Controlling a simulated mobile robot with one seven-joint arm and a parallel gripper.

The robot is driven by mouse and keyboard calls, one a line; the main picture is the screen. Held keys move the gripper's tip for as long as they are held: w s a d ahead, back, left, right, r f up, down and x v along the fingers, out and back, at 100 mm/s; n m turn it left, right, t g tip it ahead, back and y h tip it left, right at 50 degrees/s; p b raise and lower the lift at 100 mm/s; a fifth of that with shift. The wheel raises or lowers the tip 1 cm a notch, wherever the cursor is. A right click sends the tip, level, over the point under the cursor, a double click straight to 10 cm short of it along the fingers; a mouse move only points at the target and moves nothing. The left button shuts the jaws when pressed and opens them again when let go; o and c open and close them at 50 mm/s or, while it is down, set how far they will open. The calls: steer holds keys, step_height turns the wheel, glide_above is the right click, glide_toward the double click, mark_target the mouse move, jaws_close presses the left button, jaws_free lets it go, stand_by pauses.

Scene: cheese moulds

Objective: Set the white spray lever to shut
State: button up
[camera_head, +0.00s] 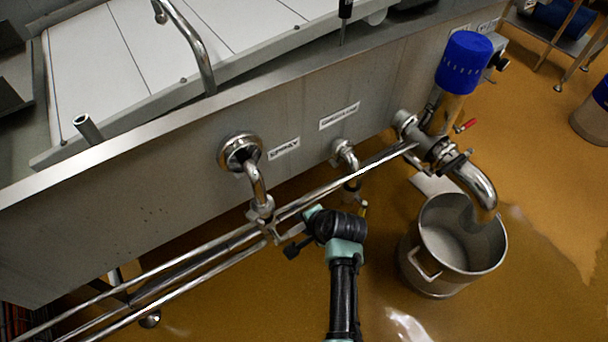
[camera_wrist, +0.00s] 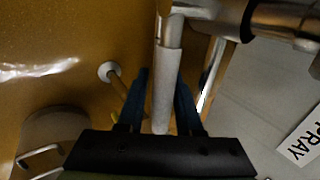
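The white spray lever (camera_wrist: 165,95) is a pale straight bar in the wrist view, joined at its upper end to a metal pipe fitting. My gripper (camera_wrist: 162,72) has its two blue fingers on either side of the lever. A gap shows between the left finger and the lever; the right finger lies close along it, and I cannot tell whether they touch. In the head view my gripper (camera_head: 296,236) is at the pipes below the steel vat wall. There the lever cannot be made out clearly. A sign ending in "PRAY" (camera_wrist: 304,137) shows at the right of the wrist view.
The steel vat wall (camera_head: 190,165) and long horizontal pipes (camera_head: 190,268) are close to my gripper. A steel bucket (camera_head: 425,275) stands right on the wet brown floor, under a wide bent outlet (camera_head: 475,185). A red-handled valve (camera_head: 466,125) and blue cylinder (camera_head: 464,62) are up right.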

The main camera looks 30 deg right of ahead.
steer(key=p+v, duration=0.6)
steer(key=v, duration=0.7)
steer(key=shift+p, duration=0.35)
